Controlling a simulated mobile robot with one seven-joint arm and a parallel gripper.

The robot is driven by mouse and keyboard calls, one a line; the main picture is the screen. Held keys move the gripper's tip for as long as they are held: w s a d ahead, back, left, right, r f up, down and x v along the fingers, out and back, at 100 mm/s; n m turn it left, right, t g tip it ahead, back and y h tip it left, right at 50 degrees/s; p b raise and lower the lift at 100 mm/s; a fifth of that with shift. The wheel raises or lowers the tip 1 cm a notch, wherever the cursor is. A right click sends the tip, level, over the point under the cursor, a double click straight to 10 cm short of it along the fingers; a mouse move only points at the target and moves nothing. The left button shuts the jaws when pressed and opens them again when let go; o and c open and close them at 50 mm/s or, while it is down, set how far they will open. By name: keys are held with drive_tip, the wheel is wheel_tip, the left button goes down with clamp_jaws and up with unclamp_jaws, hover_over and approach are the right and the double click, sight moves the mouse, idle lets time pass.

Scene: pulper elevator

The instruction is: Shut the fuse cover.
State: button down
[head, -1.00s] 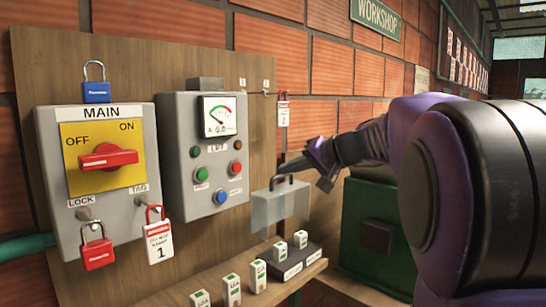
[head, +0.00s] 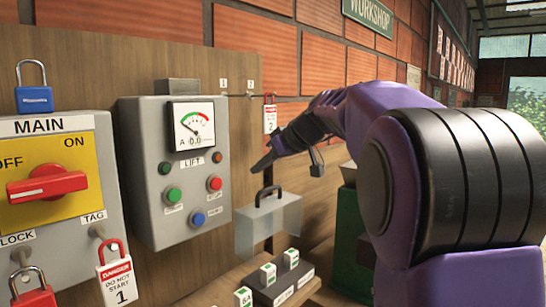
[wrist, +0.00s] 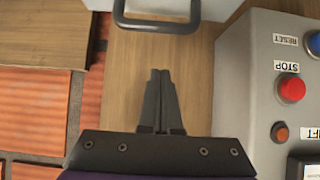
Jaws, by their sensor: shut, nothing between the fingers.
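The fuse cover (head: 268,228) is a clear, see-through box with a black handle on top. In the head view it stands raised above the black fuse block (head: 282,287), with a gap between them. My gripper (head: 258,168) is shut and empty, a little above the cover's handle, against the wooden board. In the wrist view the dark handle (wrist: 157,25) shows at the top edge, and my shut fingers (wrist: 160,75) point toward it without touching. Most of the cover lies outside the wrist view.
The grey lift panel (head: 150,215), with buttons and a gauge, stands close left of my gripper. Further left is the grey main switch box (head: 70,235) with padlocks and a tag. White fuses (head: 267,274) stand on the shelf below. A green cabinet (head: 350,250) is to the right.

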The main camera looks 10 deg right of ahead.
sight(269, 189)
drive_tip(key=shift+s+d+f+b, duration=0.1)
drive_tip(key=shift+s+d+f, duration=0.15)
drive_tip(key=shift+f, duration=0.25)
drive_tip(key=shift+s+d+f+b, duration=0.2)
drive_tip(key=shift+s+f, duration=0.15)
drive_tip(key=shift+f, duration=0.15)
drive_tip(key=shift+s+d+f+b, duration=0.1)
drive_tip(key=shift+s+d+f, duration=0.15)
drive_tip(key=shift+f, duration=0.25)
drive_tip(key=shift+s, duration=0.1)
drive_tip(key=shift+f, duration=0.1)
